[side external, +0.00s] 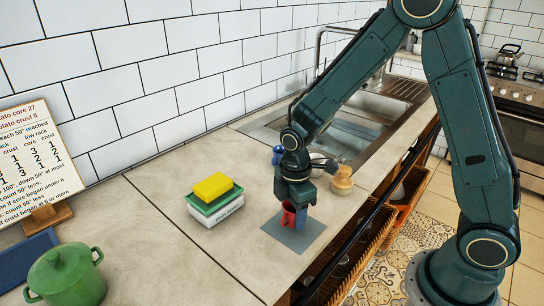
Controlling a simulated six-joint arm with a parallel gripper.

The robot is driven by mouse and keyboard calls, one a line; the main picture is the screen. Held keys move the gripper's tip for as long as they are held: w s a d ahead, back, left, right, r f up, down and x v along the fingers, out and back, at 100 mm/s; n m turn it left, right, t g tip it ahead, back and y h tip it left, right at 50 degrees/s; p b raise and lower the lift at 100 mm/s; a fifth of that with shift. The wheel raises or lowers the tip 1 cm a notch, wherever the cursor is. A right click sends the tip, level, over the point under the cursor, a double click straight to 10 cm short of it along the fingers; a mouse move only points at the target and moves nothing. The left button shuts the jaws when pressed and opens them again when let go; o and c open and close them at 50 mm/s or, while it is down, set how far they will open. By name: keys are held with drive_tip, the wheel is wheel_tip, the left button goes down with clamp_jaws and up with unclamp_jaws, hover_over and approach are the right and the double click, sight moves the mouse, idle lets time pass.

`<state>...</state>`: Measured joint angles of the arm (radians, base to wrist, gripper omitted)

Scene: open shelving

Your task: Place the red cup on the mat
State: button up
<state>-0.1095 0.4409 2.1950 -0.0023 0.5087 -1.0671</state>
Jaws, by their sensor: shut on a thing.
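The red cup (288,216) is partly hidden by my gripper (294,217). My gripper points down and is shut on the cup. The grey-blue mat (310,238) lies flat on the countertop, and the cup is over its upper left part. I cannot tell whether the cup's base touches the mat. The cup looks upright.
A green pot (66,274) is at lower left. The sink (350,125) is behind. Countertop between pot and mat is clear.

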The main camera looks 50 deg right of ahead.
drive_tip(key=shift+f, duration=0.95)
drive_tip(key=shift+f, duration=0.15)
drive_tip(key=o, duration=1)
wheel_tip(320, 180, up, 12)
drive_tip(key=shift+r, duration=0.2)
